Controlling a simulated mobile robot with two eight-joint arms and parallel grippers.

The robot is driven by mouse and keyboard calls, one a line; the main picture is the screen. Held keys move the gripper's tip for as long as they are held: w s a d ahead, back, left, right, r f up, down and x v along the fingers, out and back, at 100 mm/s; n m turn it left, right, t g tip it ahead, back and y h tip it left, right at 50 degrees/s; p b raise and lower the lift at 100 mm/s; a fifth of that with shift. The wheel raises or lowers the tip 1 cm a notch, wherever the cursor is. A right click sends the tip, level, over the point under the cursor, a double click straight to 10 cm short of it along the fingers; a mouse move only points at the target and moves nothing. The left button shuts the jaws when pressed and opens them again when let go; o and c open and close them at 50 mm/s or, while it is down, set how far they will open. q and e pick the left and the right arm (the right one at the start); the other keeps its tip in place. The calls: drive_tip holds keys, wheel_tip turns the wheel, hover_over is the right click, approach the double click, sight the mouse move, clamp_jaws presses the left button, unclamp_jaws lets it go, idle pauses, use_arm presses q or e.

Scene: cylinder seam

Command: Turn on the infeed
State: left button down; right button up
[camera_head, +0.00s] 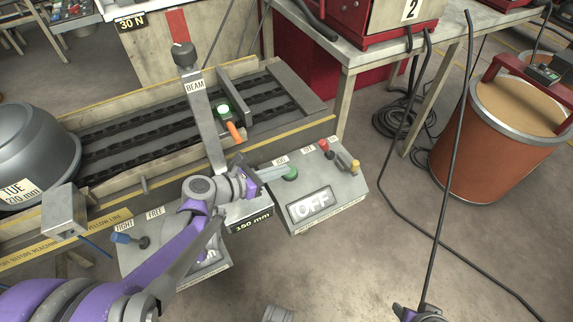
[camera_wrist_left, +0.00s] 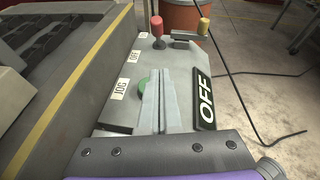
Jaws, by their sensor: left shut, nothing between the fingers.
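The infeed control box (camera_head: 330,190) is a grey sloped panel with a large OFF sign (camera_head: 311,204). On it are a green button (camera_head: 291,174) by a JOG label, a red-topped lever (camera_head: 324,146) and a yellow-topped part (camera_head: 355,166). My left gripper (camera_head: 284,170) is shut and empty, its fingertips close to the green button. In the left wrist view the shut fingers (camera_wrist_left: 160,78) reach over the panel and partly cover the green button (camera_wrist_left: 143,86). I cannot tell whether they touch it. The red lever (camera_wrist_left: 157,28) stands farther off.
A conveyor (camera_head: 180,115) with dark chains lies behind the box, with a BEAM post (camera_head: 204,120) beside it. A second panel (camera_head: 180,262) with a blue-handled lever stands left. Cables cross the floor at right, near an orange bin (camera_head: 495,140).

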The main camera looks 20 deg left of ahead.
sight(326, 149)
use_arm(q)
drive_tip(key=b+x, duration=0.1)
drive_tip(key=x, duration=0.6)
drive_tip(key=shift+w+d+f, duration=0.15)
drive_tip(key=shift+w+f, duration=0.1)
drive_tip(key=w, duration=0.1)
drive_tip(key=w+d+r, duration=0.1)
drive_tip(key=shift+w+d+r, duration=0.2)
drive_tip(key=shift+w, duration=0.2)
drive_tip(key=shift+w+d+r, duration=0.1)
drive_tip(key=shift+w+r, duration=0.1)
drive_tip(key=shift+w, duration=0.15)
drive_tip(key=shift+r, duration=0.1)
